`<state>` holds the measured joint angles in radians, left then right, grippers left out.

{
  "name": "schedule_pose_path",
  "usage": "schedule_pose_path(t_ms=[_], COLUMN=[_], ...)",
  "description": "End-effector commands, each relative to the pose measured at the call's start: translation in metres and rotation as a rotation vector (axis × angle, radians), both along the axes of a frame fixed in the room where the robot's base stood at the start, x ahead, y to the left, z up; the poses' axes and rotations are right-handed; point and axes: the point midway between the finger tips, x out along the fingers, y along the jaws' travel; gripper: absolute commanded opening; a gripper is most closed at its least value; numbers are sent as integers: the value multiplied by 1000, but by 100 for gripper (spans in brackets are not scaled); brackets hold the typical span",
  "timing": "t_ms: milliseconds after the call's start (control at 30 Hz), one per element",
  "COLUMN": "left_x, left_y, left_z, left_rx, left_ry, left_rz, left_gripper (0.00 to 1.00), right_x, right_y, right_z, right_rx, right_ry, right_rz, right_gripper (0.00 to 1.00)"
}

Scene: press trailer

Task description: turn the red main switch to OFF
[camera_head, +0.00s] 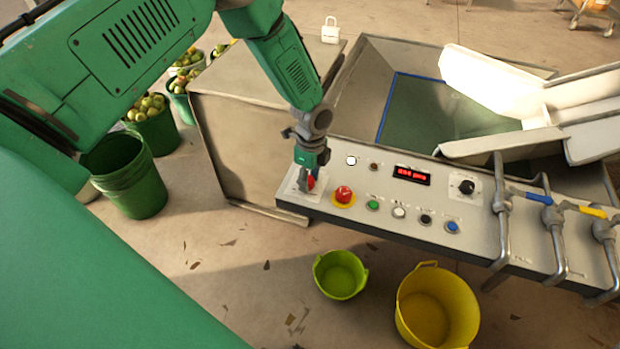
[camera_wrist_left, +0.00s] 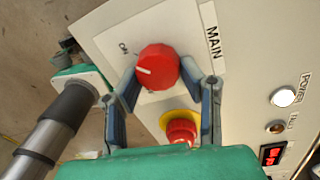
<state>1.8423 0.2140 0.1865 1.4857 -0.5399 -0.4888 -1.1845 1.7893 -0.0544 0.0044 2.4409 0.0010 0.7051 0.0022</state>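The red main switch (camera_wrist_left: 158,66) is a round knob on a white plate marked MAIN, at the left end of the control panel. Its white mark points left in the left wrist view, roughly toward the small ON label (camera_wrist_left: 123,47). An OFF label does not show. The fingers of my left gripper (camera_wrist_left: 160,76) stand on both sides of the knob, and the tips appear to touch it. In the head view my left gripper (camera_head: 305,181) points down at the switch and hides most of it; a bit of red (camera_head: 311,183) shows. My right gripper is not in view.
A red emergency button (camera_head: 344,194) on a yellow base sits just right of the switch; it also shows in the left wrist view (camera_wrist_left: 181,130). Several small buttons, a red display (camera_head: 412,175) and a black knob (camera_head: 466,187) follow. Pipes with valves cross the right end.

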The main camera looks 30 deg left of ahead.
Motion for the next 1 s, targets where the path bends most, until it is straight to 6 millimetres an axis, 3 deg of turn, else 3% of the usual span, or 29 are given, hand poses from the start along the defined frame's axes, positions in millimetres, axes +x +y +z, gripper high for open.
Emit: schedule_pose_path(t_ms=[467, 1000], left_x=[2, 2], left_y=[4, 7], left_z=[-1, -1], left_rx=[5, 6], left_ry=[-3, -6], left_rz=[56, 491], left_gripper=[6, 6], right_x=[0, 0], right_y=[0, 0], right_z=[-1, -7], right_rx=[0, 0], right_ry=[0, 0], right_rz=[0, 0], right_gripper=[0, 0])
